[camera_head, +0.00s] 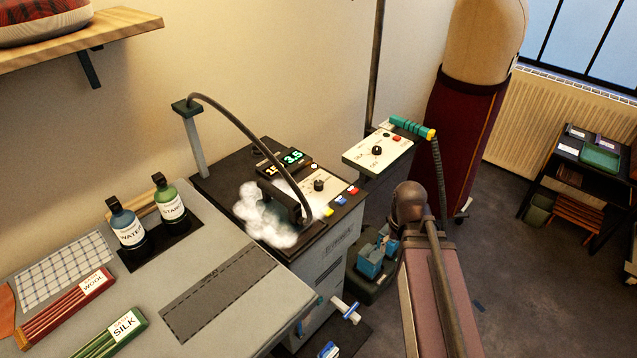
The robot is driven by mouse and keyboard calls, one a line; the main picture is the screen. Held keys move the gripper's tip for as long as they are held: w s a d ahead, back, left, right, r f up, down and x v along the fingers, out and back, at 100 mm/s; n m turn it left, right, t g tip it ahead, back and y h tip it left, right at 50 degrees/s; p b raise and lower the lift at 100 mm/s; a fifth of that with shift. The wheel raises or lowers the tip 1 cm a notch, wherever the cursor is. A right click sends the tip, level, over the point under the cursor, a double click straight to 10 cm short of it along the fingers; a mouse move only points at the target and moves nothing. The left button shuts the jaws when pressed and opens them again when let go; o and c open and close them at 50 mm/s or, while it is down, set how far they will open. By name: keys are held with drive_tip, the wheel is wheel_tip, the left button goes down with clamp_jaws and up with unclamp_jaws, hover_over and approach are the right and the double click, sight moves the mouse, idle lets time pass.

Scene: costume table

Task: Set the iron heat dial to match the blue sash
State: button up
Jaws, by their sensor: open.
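A dark iron (284,203) stands on the black top of the pressing station, partly hidden by white steam. Behind it a cream panel carries a round black dial (319,185); its markings are too small to read. A second cream panel to the right carries another black dial (377,150). I cannot tell from the labels which dial sets the iron's heat. I see no sash that is clearly blue. My gripper is not clearly in view, and nothing is seen touching either dial.
Water (128,232) and starch (169,206) bottles stand on the grey table (215,235), with red wool (70,305) and green silk (112,338) bundles. A curved hose (238,112) arches over the station. A teal handle (411,127) lies behind the second panel.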

drive_tip(key=w+a+r+n+p, duration=0.1)
drive_tip(key=w+a+r+p, duration=0.35)
drive_tip(key=w, duration=0.25)
drive_tip(key=w+a+r+n+p, duration=0.2)
drive_tip(key=w+a+r+p, duration=0.15)
drive_tip(key=w+a, duration=0.35)
wheel_tip(320, 180, up, 5)
drive_tip(key=n+p, duration=0.2)
drive_tip(key=p, duration=0.3)
hover_over(318, 183)
drive_tip(key=shift+r, duration=0.15)
drive_tip(key=shift+f, duration=0.2)
wheel_tip(318, 183, down, 13)
drive_tip(key=b, duration=1.4)
drive_tip(key=shift+d+f, duration=0.1)
drive_tip(key=shift+f, duration=0.1)
clamp_jaws()
